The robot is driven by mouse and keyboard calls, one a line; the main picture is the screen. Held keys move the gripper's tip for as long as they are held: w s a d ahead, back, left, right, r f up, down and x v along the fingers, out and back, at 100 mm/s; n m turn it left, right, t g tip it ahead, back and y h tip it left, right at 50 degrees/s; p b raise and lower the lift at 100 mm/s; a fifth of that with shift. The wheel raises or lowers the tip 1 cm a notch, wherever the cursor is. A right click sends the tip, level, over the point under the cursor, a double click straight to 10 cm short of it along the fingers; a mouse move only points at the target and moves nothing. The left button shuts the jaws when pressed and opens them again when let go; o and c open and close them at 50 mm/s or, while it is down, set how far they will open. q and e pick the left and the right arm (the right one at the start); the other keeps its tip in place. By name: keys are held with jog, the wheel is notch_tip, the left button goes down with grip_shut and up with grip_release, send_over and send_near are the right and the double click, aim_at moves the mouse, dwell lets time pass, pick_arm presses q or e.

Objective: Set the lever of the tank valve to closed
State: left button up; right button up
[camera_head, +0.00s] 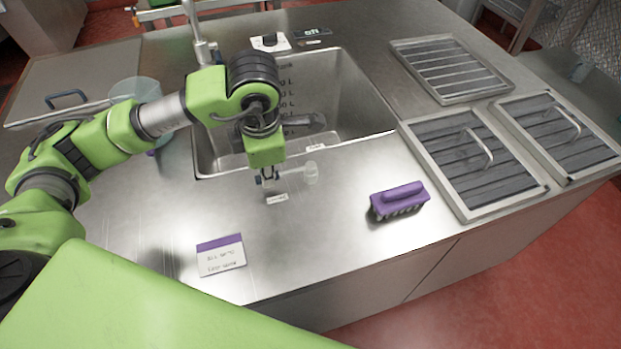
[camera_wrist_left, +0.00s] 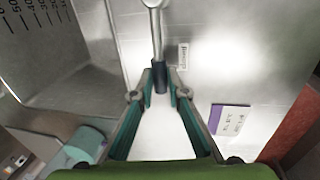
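The tank valve lever shows in the left wrist view as a metal rod (camera_wrist_left: 155,35) with a round end at the top edge and a dark grip below. In the head view, a pale round part (camera_head: 311,173) stands just right of my left gripper (camera_head: 268,178), at the sink's front edge. In the wrist view the fingertips (camera_wrist_left: 160,78) are close together with the lever's dark grip between them, and the gap looks filled. The valve's open or closed setting cannot be read. My right gripper is not in view.
A deep sink tank (camera_head: 345,95) lies behind my left gripper. A small label (camera_head: 277,199) and a purple-topped card (camera_head: 221,256) lie on the counter. A purple brush (camera_head: 399,200) stands to the right, before several slatted grey panels (camera_head: 455,70). The front counter is mostly clear.

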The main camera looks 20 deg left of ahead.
pick_arm(q)
jog(key=o, duration=0.4)
jog(key=shift+o, duration=0.2)
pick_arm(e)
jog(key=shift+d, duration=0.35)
pick_arm(q)
notch_tip(320, 180, up, 7)
jog(key=s+p, duration=0.1)
jog(key=p, duration=0.3)
jog(key=shift+d, duration=0.45)
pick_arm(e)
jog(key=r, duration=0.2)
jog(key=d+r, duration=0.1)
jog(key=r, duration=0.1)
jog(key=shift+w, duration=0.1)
pick_arm(q)
jog(key=shift+f, duration=0.1)
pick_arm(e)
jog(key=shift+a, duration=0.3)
